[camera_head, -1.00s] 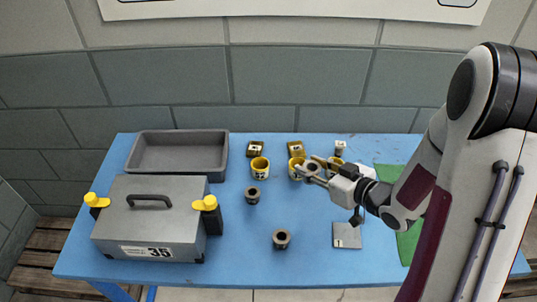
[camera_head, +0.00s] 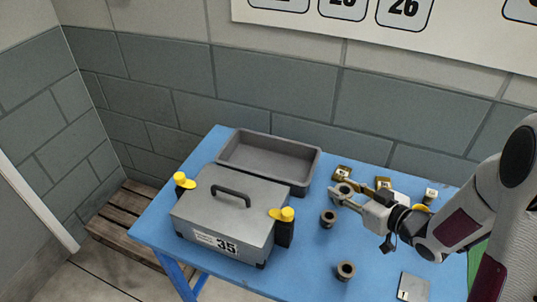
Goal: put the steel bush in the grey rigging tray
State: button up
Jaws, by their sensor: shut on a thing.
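My gripper (camera_head: 345,194) is shut on a steel bush (camera_head: 343,188), a short grey ring-like piece, and holds it above the blue table, to the right of the grey rigging tray. The grey rigging tray (camera_head: 306,178) is an open, shallow, rectangular tray at the back left of the table. It looks empty, though its near wall is partly hidden by a grey case.
The closed grey case (camera_head: 225,215), marked 35, has a handle and yellow-topped clamps and stands directly in front of the tray. Small brown-and-yellow blocks (camera_head: 342,173) lie behind my gripper. Yellow cups there are mostly covered. A grey plate (camera_head: 413,287) lies at the front right.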

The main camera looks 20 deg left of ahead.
jog(key=w+a+r+n+g, duration=0.1)
jog(key=w+a, duration=0.2)
jog(key=a, duration=0.5)
jog(key=w+a+r+y, duration=0.1)
jog(key=w+a+r, duration=0.15)
jog(key=a, duration=0.45)
jog(key=w+a+n+g, duration=0.1)
jog(key=w+a, duration=0.3)
jog(key=a, duration=0.4)
jog(key=w+a+r+m+t+h, duration=0.2)
jog(key=w+a+r+m+t, duration=0.1)
jog(key=w+r, duration=0.3)
jog(key=shift+w+r+m, duration=0.2)
jog(key=shift+w+m, duration=0.1)
jog(key=shift+w, duration=1.05)
jog(key=shift+a, duration=0.1)
jog(key=shift+f, duration=0.15)
notch_tip(320, 180, down, 6)
jog(key=shift+f, duration=0.1)
